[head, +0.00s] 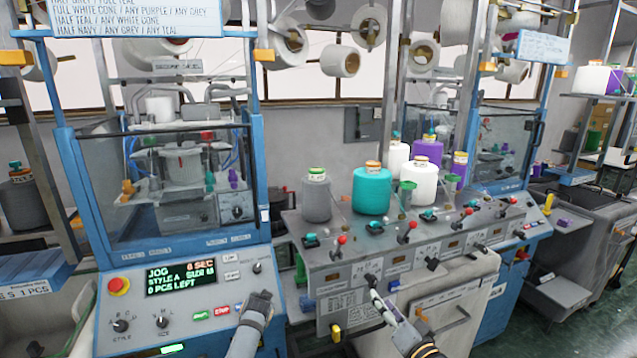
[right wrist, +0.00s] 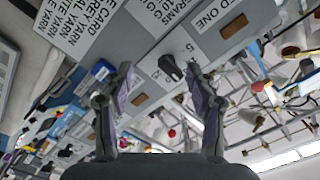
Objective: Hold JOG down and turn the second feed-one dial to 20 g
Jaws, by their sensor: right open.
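The left machine's display (head: 181,278) reads JOG, with a seconds count and "0 PCS LEFT". My left gripper (head: 258,299) is at the right end of that machine's button row. It hides what lies under its tips, so I cannot tell whether it presses the JOG button. My right gripper (head: 375,294) is open and just in front of a black dial (head: 370,279) on the grey feeder panel. In the right wrist view the dial (right wrist: 170,68) shows between and beyond the open fingers (right wrist: 160,88), apart from them. Part of a "…D ONE" label is near it. Its setting is unreadable.
More black dials, such as one to the right (head: 432,262), line the feeder panel (head: 400,267). Red-knobbed levers (head: 342,240) stand above them. Grey (head: 316,198), teal (head: 371,191) and white (head: 421,187) yarn cones stand on top. Green START (head: 200,315) and red STOP (head: 222,309) buttons are beside my left gripper.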

